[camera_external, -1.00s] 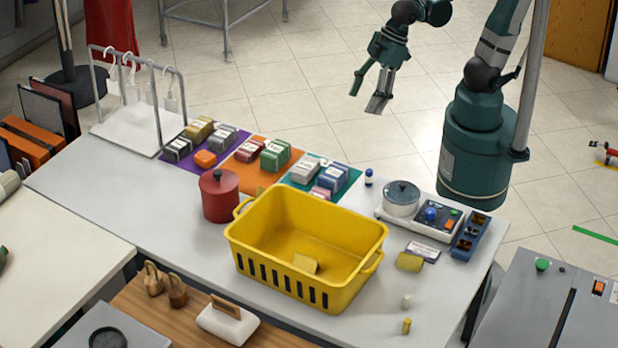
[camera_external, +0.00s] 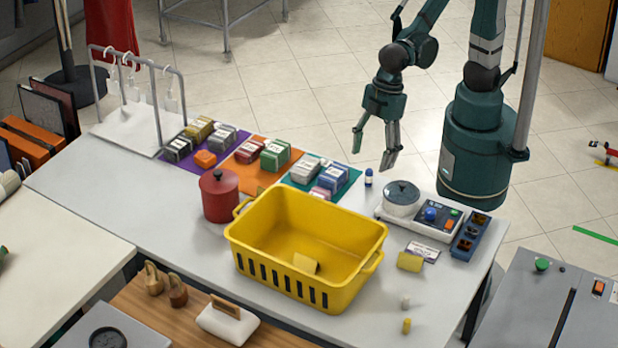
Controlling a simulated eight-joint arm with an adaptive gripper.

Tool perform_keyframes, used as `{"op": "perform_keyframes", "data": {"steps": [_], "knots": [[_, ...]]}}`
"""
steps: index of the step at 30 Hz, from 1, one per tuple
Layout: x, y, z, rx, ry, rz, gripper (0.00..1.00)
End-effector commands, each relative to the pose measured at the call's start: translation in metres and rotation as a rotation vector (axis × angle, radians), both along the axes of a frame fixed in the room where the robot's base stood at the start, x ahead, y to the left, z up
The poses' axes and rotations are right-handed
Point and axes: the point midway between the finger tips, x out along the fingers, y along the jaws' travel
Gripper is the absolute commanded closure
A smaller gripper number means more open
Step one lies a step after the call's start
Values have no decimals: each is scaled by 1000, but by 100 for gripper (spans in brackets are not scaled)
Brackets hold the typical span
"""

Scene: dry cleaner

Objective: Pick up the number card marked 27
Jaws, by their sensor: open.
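No number 27 is readable at this size, so I cannot tell which card carries it. Another yellow card (camera_external: 305,263) is inside the basket. White tags (camera_external: 132,89) hang from the metal rack at the far left.
The yellow basket (camera_external: 255,255) fills the middle of the table. A red canister (camera_external: 219,196), coloured mats with several small boxes (camera_external: 275,154), and a console with a lidded pot (camera_external: 402,198) stand along the back.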

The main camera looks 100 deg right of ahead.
Motion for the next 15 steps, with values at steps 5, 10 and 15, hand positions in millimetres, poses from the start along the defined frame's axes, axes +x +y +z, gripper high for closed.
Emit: {"op": "perform_keyframes", "data": {"steps": [5, 10, 15], "knots": [[-2, 38, -21, -20, 31, 58, 37], [-6, 71, -41, -42, 61, 111, 37], [-14, 105, -64, -64, 90, 163, 37]]}}
